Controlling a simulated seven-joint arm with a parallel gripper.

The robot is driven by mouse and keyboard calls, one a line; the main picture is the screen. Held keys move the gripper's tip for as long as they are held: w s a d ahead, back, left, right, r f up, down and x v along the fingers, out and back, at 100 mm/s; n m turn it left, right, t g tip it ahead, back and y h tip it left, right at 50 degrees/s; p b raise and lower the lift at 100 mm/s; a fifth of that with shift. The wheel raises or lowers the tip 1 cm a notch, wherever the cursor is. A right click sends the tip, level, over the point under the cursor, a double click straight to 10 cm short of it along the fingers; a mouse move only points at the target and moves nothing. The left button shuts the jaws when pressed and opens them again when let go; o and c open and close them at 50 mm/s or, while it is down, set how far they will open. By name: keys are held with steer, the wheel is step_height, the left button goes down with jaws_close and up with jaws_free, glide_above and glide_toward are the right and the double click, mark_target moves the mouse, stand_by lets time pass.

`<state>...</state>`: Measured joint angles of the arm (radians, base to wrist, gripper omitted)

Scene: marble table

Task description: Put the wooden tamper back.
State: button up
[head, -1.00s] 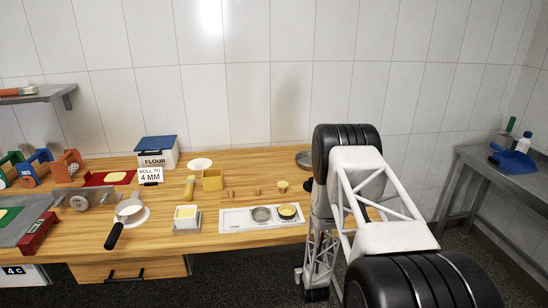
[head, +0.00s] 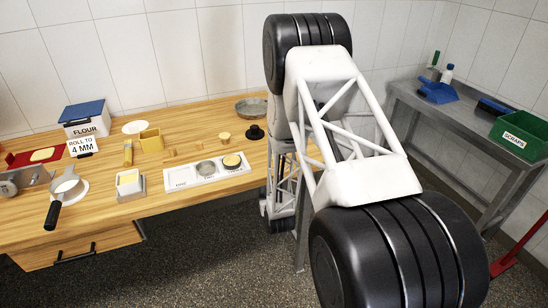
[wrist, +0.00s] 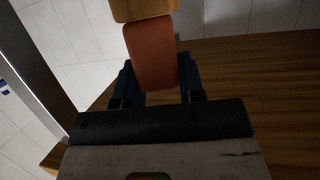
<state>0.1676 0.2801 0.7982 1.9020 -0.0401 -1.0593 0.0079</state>
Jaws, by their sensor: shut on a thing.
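In the wrist view my gripper (wrist: 157,84) is shut on a reddish-brown, round-cornered piece that meets a tan wooden block at the top edge. I take the held thing to be the wooden tamper (wrist: 150,50); its far end is cut off by the frame. In the head view I cannot make out the gripper or the held thing; my arm stands at the right of the worktable. A small wooden mushroom-shaped piece (head: 225,138) and a black round-based piece (head: 255,132) stand at the table's right part.
A white tray (head: 178,183) with round wells lies near the front edge of the wooden worktable (head: 110,209). A grey side table (head: 462,126) holds a green scraps bin (head: 519,138).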

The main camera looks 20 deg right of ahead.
steer(key=s+d+r+m+h, duration=0.2)
steer(key=s+d+r, duration=0.2)
steer(key=s+r, duration=0.8)
step_height(320, 180, up, 18)
steer(key=w+a+n+y, duration=0.1)
steer(key=a+n+y, duration=0.1)
steer(key=n+y, duration=0.1)
steer(key=shift+w+a+f+n+y, duration=0.15)
steer(key=shift+a+n+y, duration=0.15)
steer(key=shift+a+y, duration=0.1)
steer(key=w+d+f, duration=0.1)
steer(key=w+d, duration=0.2)
steer(key=w, duration=1.1)
steer(key=shift+f, duration=0.15)
steer(key=shift+w+d+f, duration=0.15)
steer(key=shift+w+f, duration=0.7)
steer(key=shift+f, duration=0.8)
